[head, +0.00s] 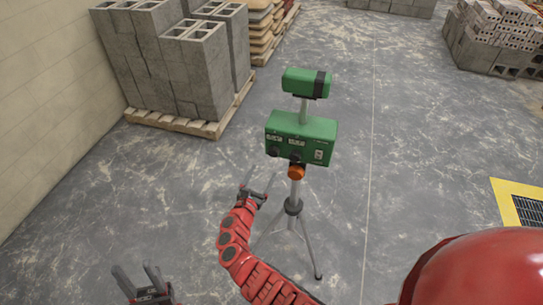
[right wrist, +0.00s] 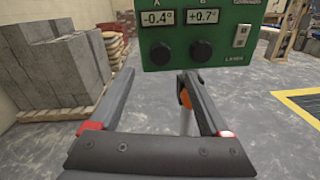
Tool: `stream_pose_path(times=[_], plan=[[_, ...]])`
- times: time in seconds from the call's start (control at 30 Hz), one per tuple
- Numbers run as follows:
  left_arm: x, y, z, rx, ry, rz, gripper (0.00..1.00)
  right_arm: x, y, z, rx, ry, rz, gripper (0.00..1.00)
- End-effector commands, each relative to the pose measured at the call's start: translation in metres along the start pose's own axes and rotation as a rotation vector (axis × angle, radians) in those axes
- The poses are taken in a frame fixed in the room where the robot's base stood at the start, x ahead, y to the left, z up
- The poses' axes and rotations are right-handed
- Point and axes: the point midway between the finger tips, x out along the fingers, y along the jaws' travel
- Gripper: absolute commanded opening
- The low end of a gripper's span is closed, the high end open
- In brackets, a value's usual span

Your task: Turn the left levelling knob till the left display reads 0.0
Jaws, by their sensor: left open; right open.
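The green levelling box (head: 318,133) stands on a tripod in the head view. In the right wrist view, the left display (right wrist: 158,18) under the letter A reads -0.4° and the right display (right wrist: 204,17) reads +0.7°. The black left knob (right wrist: 161,53) is below the left display, and the right knob (right wrist: 202,51) is beside it. My right gripper (head: 259,180) is open and empty, below and left of the box, apart from the knobs. My left gripper (head: 135,268) is open and empty at the bottom left, far from the box.
Grey blocks (head: 195,75) stand on a pallet (head: 195,126) at the left, with stacked bags (head: 262,35) behind. An orange knob (head: 296,172) is under the box, above the tripod legs (head: 316,250). A yellow-edged grate (head: 528,210) is at the right. Floor around the tripod is clear.

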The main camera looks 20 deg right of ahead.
Motion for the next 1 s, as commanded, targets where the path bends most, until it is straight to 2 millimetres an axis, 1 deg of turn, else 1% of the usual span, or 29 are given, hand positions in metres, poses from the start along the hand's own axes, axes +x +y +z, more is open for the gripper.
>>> stream_pose_path(times=[0.1,0.3,0.4,0.5,0.67,0.9,0.93,1.0], plan=[[-0.011,0.001,0.002,0.0,0.0,0.0,0.5,0.025,-0.002,-0.004,0.0,0.001,-0.005,0.81],[-0.03,0.002,0.005,0.0,0.0,0.0,0.5,0.064,-0.001,-0.005,0.005,0.002,-0.004,0.81],[-0.038,0.002,0.006,0.0,0.0,0.0,0.5,0.078,-0.003,-0.006,0.001,0.003,-0.006,0.81],[-0.042,0.002,0.007,0.0,0.001,0.0,0.5,0.088,-0.001,-0.003,0.005,0.002,-0.004,0.81],[-0.044,0.002,0.007,0.0,0.0,0.0,0.5,0.095,0.0,-0.001,0.003,0.003,0.0,0.81],[-0.044,0.002,0.007,0.0,0.0,0.0,0.5,0.096,0.0,-0.001,0.002,0.003,0.001,0.81],[-0.044,0.002,0.007,0.0,0.0,0.0,0.5,0.096,0.0,-0.001,0.001,0.003,0.001,0.77],[-0.044,0.002,0.007,0.0,0.0,0.0,0.5,0.096,0.0,-0.001,0.001,0.003,0.001,0.64]])
